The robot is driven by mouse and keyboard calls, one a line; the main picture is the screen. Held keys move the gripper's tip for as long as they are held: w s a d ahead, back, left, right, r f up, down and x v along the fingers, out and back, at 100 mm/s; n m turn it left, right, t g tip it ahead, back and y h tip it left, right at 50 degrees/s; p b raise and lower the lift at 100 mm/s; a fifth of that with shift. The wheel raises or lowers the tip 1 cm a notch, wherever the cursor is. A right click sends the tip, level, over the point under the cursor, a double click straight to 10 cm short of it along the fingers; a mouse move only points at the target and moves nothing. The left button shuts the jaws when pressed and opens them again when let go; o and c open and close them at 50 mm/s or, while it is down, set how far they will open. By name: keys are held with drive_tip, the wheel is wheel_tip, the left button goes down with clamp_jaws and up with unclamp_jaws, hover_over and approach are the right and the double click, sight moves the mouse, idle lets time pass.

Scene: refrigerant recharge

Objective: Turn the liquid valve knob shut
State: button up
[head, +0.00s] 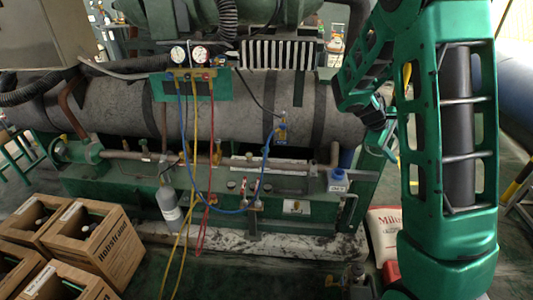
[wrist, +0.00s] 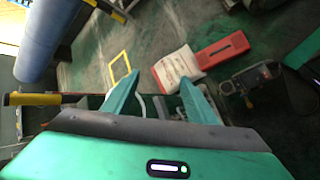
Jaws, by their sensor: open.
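A gauge manifold (head: 194,72) with two round dials is mounted on a green panel above the large grey cylinder. Small knobs and fittings show there, with blue, yellow and red hoses hanging down. A blue and yellow valve fitting (head: 281,131) stands out on the cylinder, and a blue hose runs from it. I cannot tell which part is the liquid valve knob. My gripper (wrist: 158,80) is open and empty in the wrist view, its two green fingers apart. It points towards the floor, with no knob between the fingers. My arm fills the right of the head view.
Wooden crates (head: 100,246) stand at lower left. A blue pipe (wrist: 48,40) runs at upper left there.

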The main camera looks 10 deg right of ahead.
drive_tip(key=w+a+f+n+t+h, duration=0.2)
drive_tip(key=w+a+f+n+t, duration=0.15)
drive_tip(key=w+n, duration=0.45)
drive_tip(key=w+a+f+n+t+h, duration=0.1)
drive_tip(key=w+a+f+n+t, duration=0.35)
drive_tip(key=w, duration=0.55)
drive_tip(key=w+a+f+n+t+h, duration=0.2)
drive_tip(key=w+f+n+t, duration=0.25)
drive_tip(key=w+n, duration=0.45)
drive_tip(key=n+t+y, duration=0.5)
drive_tip(key=n+y, duration=0.3)
drive_tip(key=y, duration=0.5)
approach(266, 153)
drive_tip(key=w, duration=1.2)
drive_tip(key=shift+d, duration=0.25)
